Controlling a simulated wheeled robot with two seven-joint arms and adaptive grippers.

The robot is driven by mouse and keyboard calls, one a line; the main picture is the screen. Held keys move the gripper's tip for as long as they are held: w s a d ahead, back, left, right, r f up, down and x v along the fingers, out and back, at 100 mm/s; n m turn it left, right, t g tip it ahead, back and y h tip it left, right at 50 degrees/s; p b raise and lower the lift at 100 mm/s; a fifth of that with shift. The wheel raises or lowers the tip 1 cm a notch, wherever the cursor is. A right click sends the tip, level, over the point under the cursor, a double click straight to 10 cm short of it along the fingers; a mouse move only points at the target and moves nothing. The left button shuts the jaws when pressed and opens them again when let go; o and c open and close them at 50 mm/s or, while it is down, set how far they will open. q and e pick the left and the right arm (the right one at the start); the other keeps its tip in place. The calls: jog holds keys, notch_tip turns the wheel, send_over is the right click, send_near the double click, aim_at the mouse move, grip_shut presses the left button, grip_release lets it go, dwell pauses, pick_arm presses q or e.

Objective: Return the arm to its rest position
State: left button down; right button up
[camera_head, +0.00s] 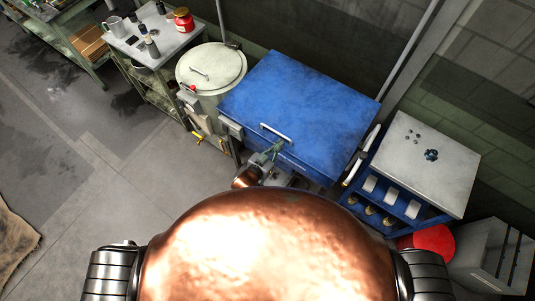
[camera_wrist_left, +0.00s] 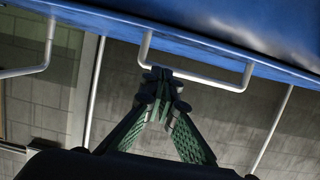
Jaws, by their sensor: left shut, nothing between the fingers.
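My left gripper (camera_head: 270,153) is at the front of the blue machine, just below the white handle (camera_head: 275,132) on its blue lid (camera_head: 310,95). In the left wrist view, the green fingers of my left gripper (camera_wrist_left: 165,78) meet at their tips and hold nothing. The tips overlap the handle bar (camera_wrist_left: 212,82) in that view; I cannot tell whether they touch it. The lid looks closed in the head view. Part of my left arm is hidden behind my copper body. My right gripper is not in view.
A pale round-lidded drum (camera_head: 212,68) stands left of the blue machine. A blue cart (camera_head: 425,160) with small dark parts on top stands to its right, near a red round object (camera_head: 430,240).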

pick_arm(q)
jog(key=b+v, duration=0.1)
jog(key=v, duration=0.8)
jog(key=shift+s+a, duration=0.2)
jog(key=shift+s, duration=0.1)
jog(key=s+a+f+n+g+y+b, duration=0.15)
jog(key=s+a+f+b, duration=0.35)
jog(key=f, duration=0.8)
jog(key=s+a+f+g+y, duration=0.2)
jog(key=a+f, duration=0.6)
jog(key=f, duration=0.5)
jog(key=s+a+f+n+g+y+b, duration=0.15)
jog(key=s+a+f+b, duration=0.35)
jog(key=f, duration=0.8)
jog(key=s+a+f+g+y+b, duration=0.1)
jog(key=s+a+f, duration=0.4)
jog(key=s, duration=0.5)
jog(key=s+a+f+n+g+y+b, duration=0.1)
jog(key=s+a+f, duration=0.4)
jog(key=s+f, duration=0.5)
jog(key=s+a+f+n+g+y+b, duration=0.1)
jog(key=s+a+f+g+b, duration=0.2)
jog(key=s+f, duration=0.5)
jog(key=s+a+g, duration=0.1)
jog(key=s+a, duration=0.1)
jog(key=s, duration=0.1)
jog(key=shift+y, duration=0.3)
jog(key=shift+a, duration=0.1)
